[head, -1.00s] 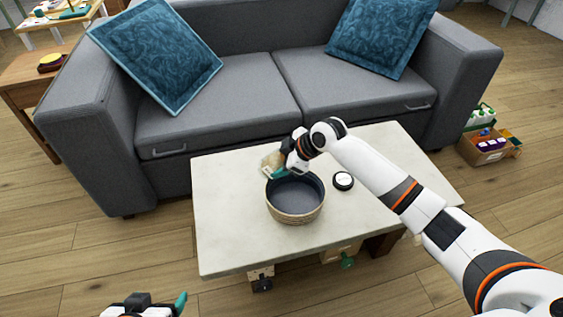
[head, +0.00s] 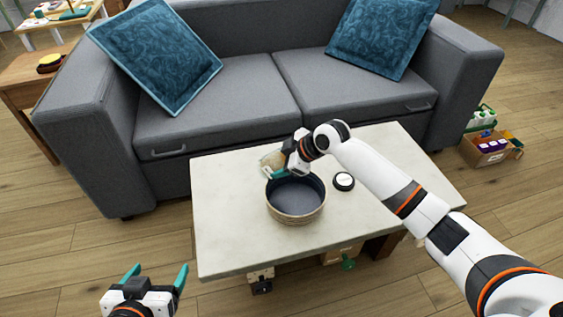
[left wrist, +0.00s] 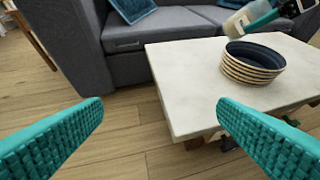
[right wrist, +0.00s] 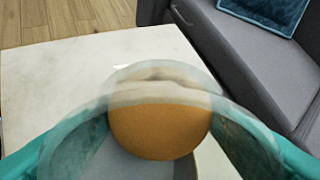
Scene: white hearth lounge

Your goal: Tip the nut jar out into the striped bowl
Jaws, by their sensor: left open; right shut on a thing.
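The striped bowl (head: 296,212), tan-banded outside and dark inside, stands on the pale table; it also shows in the left wrist view (left wrist: 250,74). The bowl's visible inside looks empty. My right gripper (head: 279,172) is shut on the clear nut jar (head: 268,161), tilted above the bowl's back-left rim. The left wrist view shows the jar (left wrist: 238,23) slanting above the bowl. In the right wrist view, the jar (right wrist: 150,75) holds an orange-brown mass (right wrist: 160,130). My left gripper (head: 157,275) is open and empty, in front of the table's left side.
A round black lid with a white label (head: 343,181) lies right of the bowl on the table (head: 225,235). A grey sofa (head: 220,100) stands close behind. Small items hang or stand under the table's front edge. A cardboard box (head: 485,152) sits on the floor at right.

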